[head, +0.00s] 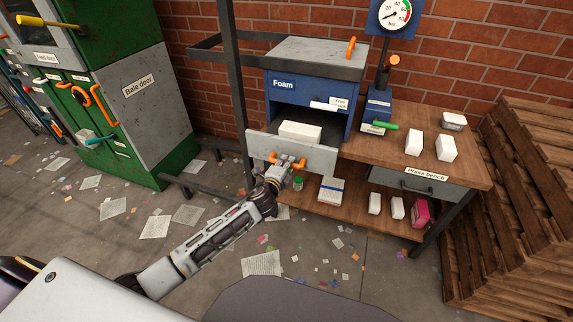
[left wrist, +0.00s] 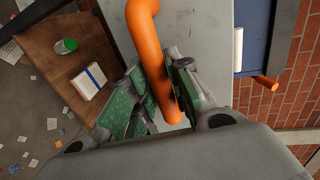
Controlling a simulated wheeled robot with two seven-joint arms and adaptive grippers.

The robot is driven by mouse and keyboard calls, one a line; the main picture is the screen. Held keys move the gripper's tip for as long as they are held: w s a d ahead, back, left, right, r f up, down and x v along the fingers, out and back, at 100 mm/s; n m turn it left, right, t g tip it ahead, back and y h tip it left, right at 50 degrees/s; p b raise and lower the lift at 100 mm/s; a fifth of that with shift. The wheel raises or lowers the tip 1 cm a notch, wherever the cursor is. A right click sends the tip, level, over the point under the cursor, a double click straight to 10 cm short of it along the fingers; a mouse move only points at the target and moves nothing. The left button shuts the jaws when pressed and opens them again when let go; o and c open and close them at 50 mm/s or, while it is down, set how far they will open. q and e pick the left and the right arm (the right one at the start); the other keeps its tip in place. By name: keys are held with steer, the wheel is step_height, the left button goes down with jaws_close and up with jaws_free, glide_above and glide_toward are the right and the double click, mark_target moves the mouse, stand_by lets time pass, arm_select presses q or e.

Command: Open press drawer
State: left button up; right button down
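The press (head: 283,92) is a blue box labelled "Foam" with a grey lid, standing on the wooden bench. Its drawer has a grey front (head: 318,159) that stands out from the blue body, and a white block (head: 300,132) shows behind that front. The drawer's orange handle (head: 289,162) is also large in the left wrist view (left wrist: 146,35). My left gripper (head: 287,168) is at this handle. In the left wrist view its green-padded fingers (left wrist: 160,98) lie on both sides of the orange bar, closed on it. My right gripper is not in view.
The press bench (head: 455,165) carries white blocks and a gauge (head: 396,13); its lower shelf (head: 340,211) holds several items. A green baler (head: 125,60) stands left and wooden pallets (head: 520,200) right. Paper scraps litter the floor.

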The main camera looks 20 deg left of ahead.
arm_select(q)
steer(key=shift+o, duration=1.4)
steer(key=v, duration=1.2)
stand_by(0.3)
